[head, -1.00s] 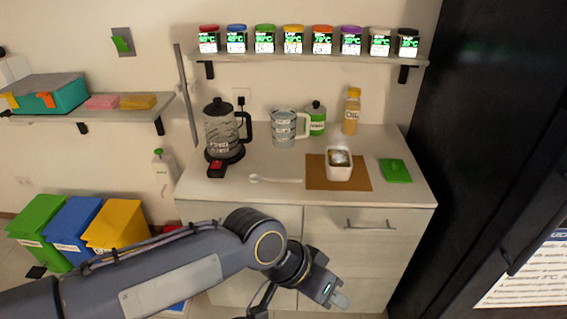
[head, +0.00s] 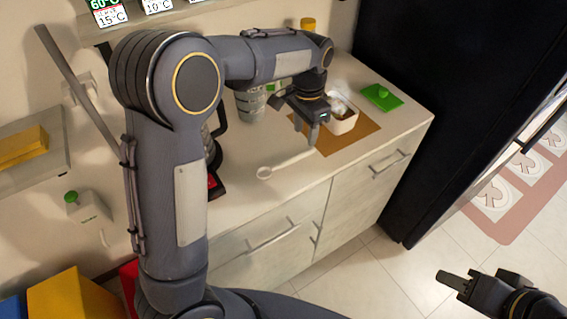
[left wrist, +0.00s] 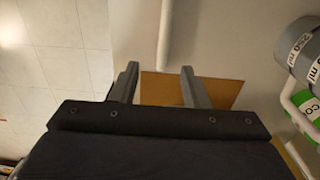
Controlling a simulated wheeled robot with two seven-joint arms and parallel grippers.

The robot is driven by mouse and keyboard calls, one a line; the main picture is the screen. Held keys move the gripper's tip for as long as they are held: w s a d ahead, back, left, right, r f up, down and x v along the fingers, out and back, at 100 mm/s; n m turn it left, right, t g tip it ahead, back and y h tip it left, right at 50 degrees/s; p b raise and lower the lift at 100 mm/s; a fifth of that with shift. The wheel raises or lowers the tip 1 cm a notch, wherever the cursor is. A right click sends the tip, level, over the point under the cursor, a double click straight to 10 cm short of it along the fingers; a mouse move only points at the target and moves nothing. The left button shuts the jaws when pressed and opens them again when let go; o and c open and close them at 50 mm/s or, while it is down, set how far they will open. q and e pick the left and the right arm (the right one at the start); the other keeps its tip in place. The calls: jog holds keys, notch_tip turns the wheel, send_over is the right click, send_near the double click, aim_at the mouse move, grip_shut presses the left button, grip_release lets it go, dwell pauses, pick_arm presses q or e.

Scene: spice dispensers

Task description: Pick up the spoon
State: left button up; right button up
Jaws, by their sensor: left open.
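The white spoon (head: 285,165) lies on the counter in the head view. Its round bowl is at the left and its handle runs right toward the brown mat. My left gripper (head: 311,128) points down above the handle end. In the left wrist view, the spoon handle (left wrist: 166,32) ends near the gap between the two open, empty fingers of my left gripper (left wrist: 160,80). Whether they straddle it in depth is unclear. My right gripper (head: 458,284) is at the lower right, away from the counter; its jaw opening is unclear.
A brown mat (head: 340,143) carries a white container (head: 344,121). A grey-banded pitcher (head: 250,103) stands behind the spoon. My left arm partly hides a black press (head: 217,150). Counter space in front of the spoon is clear.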

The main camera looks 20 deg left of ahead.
aim_at(302, 153)
pick_arm(q)
jog(key=f, duration=0.8)
jog(key=shift+a, duration=0.25)
jog(key=shift+c, duration=0.2)
grip_shut()
